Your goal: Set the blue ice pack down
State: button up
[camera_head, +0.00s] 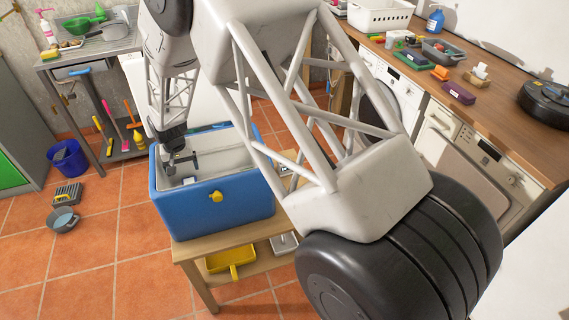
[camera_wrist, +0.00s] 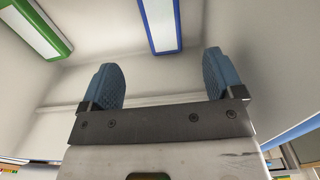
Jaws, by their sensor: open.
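My gripper (camera_head: 181,163) is down inside the blue cooler box (camera_head: 212,208) in the head view. In the wrist view my gripper (camera_wrist: 162,72) is open, its two blue pads wide apart with nothing between them. A flat blue-edged piece with a pale face (camera_wrist: 162,25), seemingly the blue ice pack, lies beyond the fingertips, apart from both pads, and is cut off by the top edge. A similar green-edged piece (camera_wrist: 36,26) lies to its left. In the head view the packs cannot be made out clearly.
The cooler's pale walls surround my gripper closely. The cooler stands on a wooden bench (camera_head: 190,252) with a yellow dustpan (camera_head: 231,262) beneath. A wooden counter (camera_head: 440,75) with several items runs along the right.

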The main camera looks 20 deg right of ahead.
jog(key=s+d+r+t, duration=0.1)
jog(key=s+d+r, duration=0.7)
jog(key=r, duration=0.4)
jog(key=s+d+r, duration=0.8)
jog(key=r, duration=0.4)
jog(key=s+d+r, duration=0.2)
jog(key=s+d, duration=0.1)
jog(key=s, duration=0.6)
jog(key=s+d+r+t, duration=0.1)
jog(key=s+d+r, duration=0.2)
jog(key=s, duration=0.6)
jog(key=s+d+r, duration=0.2)
jog(key=s+d, duration=0.2)
jog(key=s, duration=0.5)
jog(key=shift+s+d+r+t, duration=0.2)
jog(key=shift+d+r+t, duration=0.1)
jog(key=shift+d+r, duration=0.1)
